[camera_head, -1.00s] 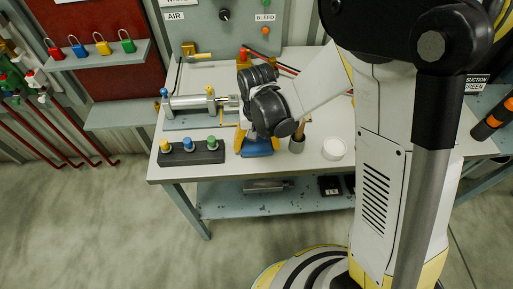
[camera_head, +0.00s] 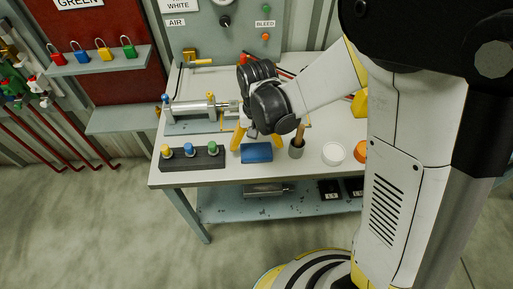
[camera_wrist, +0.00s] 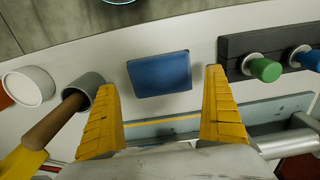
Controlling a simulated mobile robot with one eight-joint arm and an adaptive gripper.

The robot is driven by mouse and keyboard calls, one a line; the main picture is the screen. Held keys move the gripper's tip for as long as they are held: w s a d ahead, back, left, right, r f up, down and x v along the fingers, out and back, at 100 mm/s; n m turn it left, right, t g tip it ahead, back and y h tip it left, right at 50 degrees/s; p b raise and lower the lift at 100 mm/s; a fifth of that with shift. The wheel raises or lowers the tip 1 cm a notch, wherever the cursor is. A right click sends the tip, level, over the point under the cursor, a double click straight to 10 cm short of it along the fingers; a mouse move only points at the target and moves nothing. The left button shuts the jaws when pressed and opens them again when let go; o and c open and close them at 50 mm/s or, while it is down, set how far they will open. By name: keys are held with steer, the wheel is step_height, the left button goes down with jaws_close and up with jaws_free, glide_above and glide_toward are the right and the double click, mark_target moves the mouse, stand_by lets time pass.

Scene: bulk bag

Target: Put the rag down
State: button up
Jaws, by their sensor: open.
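The blue rag (camera_head: 257,152) lies flat as a folded rectangle near the front edge of the workbench, right of the dark block. It also shows in the wrist view (camera_wrist: 160,74), lying in the gap between my fingertips and apart from both of them. My gripper (camera_head: 258,138) is open and empty, with its yellow fingers spread just behind and above the rag. Both fingers also show in the wrist view (camera_wrist: 160,88).
A dark block (camera_head: 191,158) with yellow, blue and green knobs sits left of the rag. A grey cup (camera_head: 297,149) with a wooden-handled tool and a white round container (camera_head: 333,153) stand to the right. A metal cylinder assembly (camera_head: 195,110) lies behind.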

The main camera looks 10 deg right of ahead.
mark_target(257, 151)
step_height(257, 151, up, 8)
steer(key=p, duration=0.2)
steer(key=s+d+r+t, duration=0.7)
steer(key=s+d+r, duration=0.3)
steer(key=d+r, duration=0.3)
steer(key=shift+s+d+r, duration=0.25)
steer(key=shift+s, duration=0.1)
step_height(257, 151, down, 3)
steer(key=shift+r+b, duration=0.15)
steer(key=shift+b, duration=1.1)
